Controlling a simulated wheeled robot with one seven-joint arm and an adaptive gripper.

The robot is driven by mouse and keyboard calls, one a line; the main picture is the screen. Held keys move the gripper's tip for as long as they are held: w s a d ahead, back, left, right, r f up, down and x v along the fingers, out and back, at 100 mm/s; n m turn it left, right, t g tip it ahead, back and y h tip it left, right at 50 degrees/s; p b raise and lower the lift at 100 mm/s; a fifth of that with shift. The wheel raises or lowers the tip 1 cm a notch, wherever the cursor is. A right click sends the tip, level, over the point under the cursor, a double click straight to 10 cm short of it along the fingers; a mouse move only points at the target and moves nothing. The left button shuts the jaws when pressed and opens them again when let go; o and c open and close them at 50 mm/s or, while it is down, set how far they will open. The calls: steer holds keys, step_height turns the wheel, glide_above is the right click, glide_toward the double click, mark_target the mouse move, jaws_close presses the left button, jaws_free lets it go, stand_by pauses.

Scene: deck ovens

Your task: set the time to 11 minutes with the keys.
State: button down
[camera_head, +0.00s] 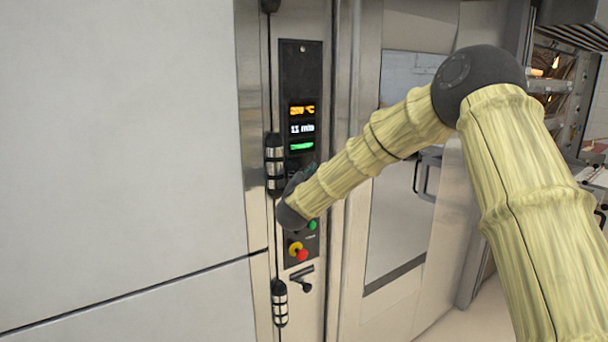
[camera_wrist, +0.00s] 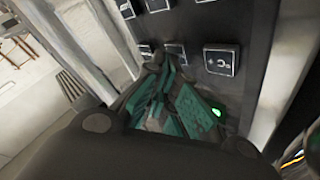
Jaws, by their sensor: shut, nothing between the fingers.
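The oven's narrow black control panel (camera_head: 299,75) stands upright in the head view. Its white time display (camera_head: 302,128) seems to read 11 min, though the digits are small. An orange temperature display (camera_head: 302,110) is above it and a green bar display (camera_head: 301,146) below. My gripper (camera_wrist: 165,75) is shut and empty, its teal-padded fingers pointing at the panel. Its tips are close to a middle key (camera_wrist: 176,52); I cannot tell whether they touch. A key with white symbols (camera_wrist: 221,60) is to the right. In the head view my wrist hides most keys.
A green button (camera_head: 312,225) and a red knob on yellow (camera_head: 298,251) sit low on the panel. Black-and-metal fittings (camera_head: 274,163) run along the panel's left side. A glass oven door (camera_head: 395,220) is to the right, behind my arm.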

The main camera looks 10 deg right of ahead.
steer(key=shift+s, duration=0.1)
steer(key=shift+s+d+b, duration=0.25)
steer(key=shift+s+b, duration=0.05)
steer(key=shift+s, duration=0.4)
steer(key=s, duration=0.1)
steer(key=s+d, duration=0.1)
steer(key=s, duration=0.1)
steer(key=s+b, duration=0.1)
steer(key=shift+s+d, duration=0.35)
stand_by(0.4)
steer(key=shift+f, duration=0.1)
